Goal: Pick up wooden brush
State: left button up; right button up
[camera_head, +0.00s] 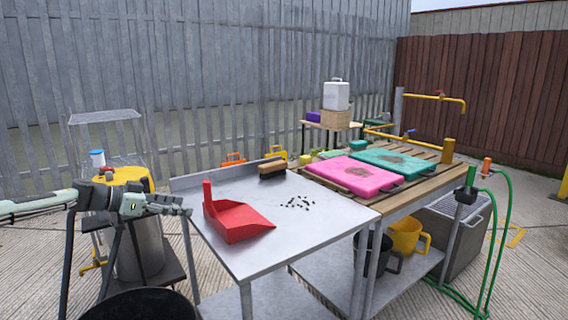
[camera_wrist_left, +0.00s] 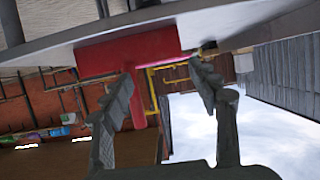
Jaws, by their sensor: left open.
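The wooden brush (camera_head: 272,168), with a brown wooden back and dark bristles, lies near the far edge of the metal table (camera_head: 260,262). My left gripper (camera_head: 187,207) is at the table's left side, open and empty, left of the red dustpan and well apart from the brush. In the left wrist view my open left gripper (camera_wrist_left: 162,78) has its fingers spread, with the red dustpan (camera_wrist_left: 128,52) beyond them. A small dark shape beside the dustpan there may be the brush; I cannot tell. My right gripper is not in view.
The red dustpan (camera_head: 236,220) with its upright handle stands between my left gripper and the brush. Dark crumbs (camera_head: 298,203) lie on the tabletop. A raised metal lip (camera_head: 225,174) runs along the back edge. A slatted wooden table (camera_head: 400,190) with pink and teal pads adjoins on the right.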

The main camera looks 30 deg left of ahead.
aim_at(267, 170)
jog(key=i, duration=1.35)
